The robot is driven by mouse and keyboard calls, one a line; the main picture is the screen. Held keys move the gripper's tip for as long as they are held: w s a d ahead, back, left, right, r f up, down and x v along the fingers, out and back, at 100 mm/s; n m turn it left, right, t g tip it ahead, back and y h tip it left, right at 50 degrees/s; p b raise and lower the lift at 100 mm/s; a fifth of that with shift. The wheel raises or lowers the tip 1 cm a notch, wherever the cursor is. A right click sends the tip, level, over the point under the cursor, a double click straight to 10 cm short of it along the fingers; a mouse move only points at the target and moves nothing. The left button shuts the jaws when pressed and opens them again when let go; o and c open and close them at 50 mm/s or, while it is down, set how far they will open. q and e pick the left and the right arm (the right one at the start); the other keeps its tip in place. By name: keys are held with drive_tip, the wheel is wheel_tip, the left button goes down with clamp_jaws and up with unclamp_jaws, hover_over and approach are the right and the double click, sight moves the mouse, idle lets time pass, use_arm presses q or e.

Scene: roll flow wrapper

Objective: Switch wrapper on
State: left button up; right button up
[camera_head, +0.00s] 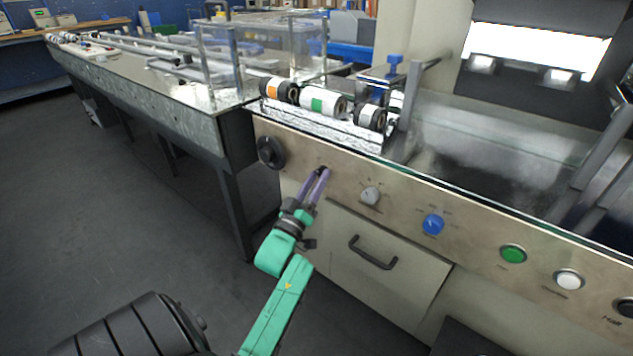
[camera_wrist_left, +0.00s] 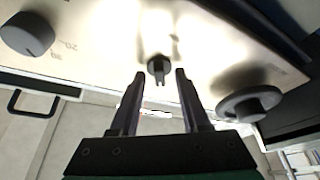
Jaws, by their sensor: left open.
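The wrapper's beige control panel (camera_head: 470,228) runs along its front edge. In the left wrist view a small dark switch (camera_wrist_left: 158,68) with a forked lever sticks out of the panel. My left gripper (camera_head: 321,172) reaches the panel between a black round knob and a grey knob. In the left wrist view its two fingers (camera_wrist_left: 160,74) are apart, one on each side of the switch, with nothing clamped; I cannot tell if they touch it. In the head view the fingertips largely hide the switch. My right gripper is not in view.
The black knob (camera_head: 271,151) and grey knob (camera_head: 371,195) flank the gripper. Blue (camera_head: 433,223), green (camera_head: 513,253) and white (camera_head: 568,280) controls follow to the right. A drawer or door with a black handle (camera_head: 373,253) is below. The floor at left is clear.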

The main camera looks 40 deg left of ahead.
use_arm(q)
clamp_jaws()
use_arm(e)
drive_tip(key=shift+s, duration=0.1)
